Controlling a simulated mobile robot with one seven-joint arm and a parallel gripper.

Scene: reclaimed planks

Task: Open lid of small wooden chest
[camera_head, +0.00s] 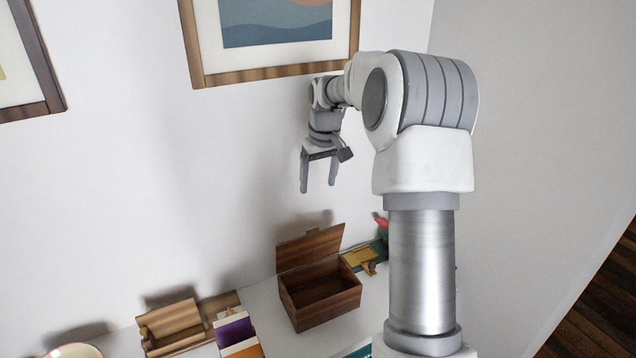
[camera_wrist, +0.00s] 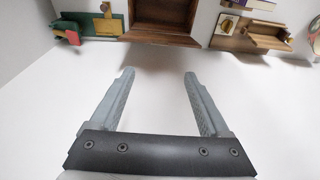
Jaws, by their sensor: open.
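The small wooden chest (camera_head: 320,298) stands on a white surface against the wall in the head view. Its lid (camera_head: 310,248) is raised and leans back toward the wall, and the dark inside of the box shows empty. In the wrist view the chest (camera_wrist: 161,38) is at the top edge, partly cut off. My gripper (camera_head: 318,188) is open and empty, well above the chest and apart from it. Its two fingers (camera_wrist: 158,75) also show spread in the wrist view, with nothing between them.
A wooden box-like holder (camera_head: 178,322) and a purple and orange item (camera_head: 238,332) stand left of the chest. A green and yellow object (camera_head: 362,256) with a red part is right of it. A bowl (camera_head: 75,351) is at the lower left. Framed pictures hang on the wall.

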